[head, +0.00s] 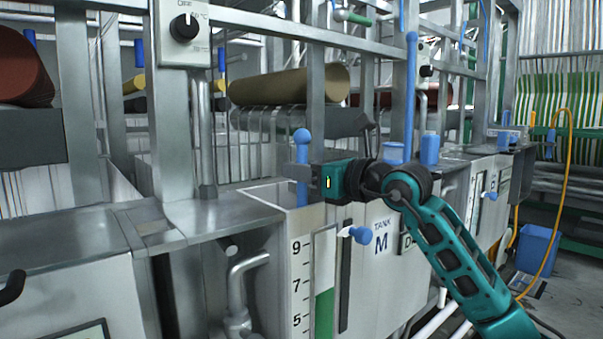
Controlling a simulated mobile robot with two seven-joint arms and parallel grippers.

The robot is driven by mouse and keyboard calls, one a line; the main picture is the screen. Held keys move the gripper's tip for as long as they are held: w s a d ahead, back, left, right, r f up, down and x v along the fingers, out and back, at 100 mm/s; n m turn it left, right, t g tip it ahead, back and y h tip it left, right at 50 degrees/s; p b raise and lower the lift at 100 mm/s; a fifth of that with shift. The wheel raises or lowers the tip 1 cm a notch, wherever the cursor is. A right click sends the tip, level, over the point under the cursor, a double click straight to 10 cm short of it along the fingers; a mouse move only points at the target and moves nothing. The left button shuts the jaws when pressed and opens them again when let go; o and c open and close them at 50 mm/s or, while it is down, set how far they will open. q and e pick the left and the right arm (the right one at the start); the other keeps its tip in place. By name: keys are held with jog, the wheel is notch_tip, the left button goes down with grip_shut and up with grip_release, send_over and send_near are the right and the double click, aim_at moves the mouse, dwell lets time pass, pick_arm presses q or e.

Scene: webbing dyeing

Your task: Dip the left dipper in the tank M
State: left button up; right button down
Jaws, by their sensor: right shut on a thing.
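Tank M (382,275) is the grey metal tank in the middle of the head view, with a "TANK M" label, a level scale and a green level strip on its front. Its top is open. A blue dipper (302,136) with a round knob stands upright at this opening. My right gripper (301,173), on the teal arm from the lower right, is shut on the dipper's shaft below the knob. The shaft runs down to the tank's front rim; its lower end is hidden, so I cannot tell how deep it is. My left gripper is out of view.
A tall blue rod (410,95), a blue cup (394,153) and a blue cylinder (429,149) stand right of the gripper. Metal posts and a tan roll (290,86) are behind. A blue-handled valve (358,234) sticks out in front. A blue bin (536,249) is at right.

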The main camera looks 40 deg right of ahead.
notch_tip(320, 180, up, 8)
jog(key=p, duration=0.5)
jog(key=shift+p, duration=0.3)
notch_tip(320, 180, up, 9)
jog(key=p, duration=0.7)
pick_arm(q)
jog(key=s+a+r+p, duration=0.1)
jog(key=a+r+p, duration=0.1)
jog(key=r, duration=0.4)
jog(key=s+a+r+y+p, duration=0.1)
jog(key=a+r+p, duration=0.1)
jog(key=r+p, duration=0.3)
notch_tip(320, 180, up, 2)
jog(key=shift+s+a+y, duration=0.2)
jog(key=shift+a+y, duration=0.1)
pick_arm(e)
notch_tip(320, 180, up, 8)
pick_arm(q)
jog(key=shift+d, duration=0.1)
pick_arm(e)
jog(key=shift+r, duration=0.1)
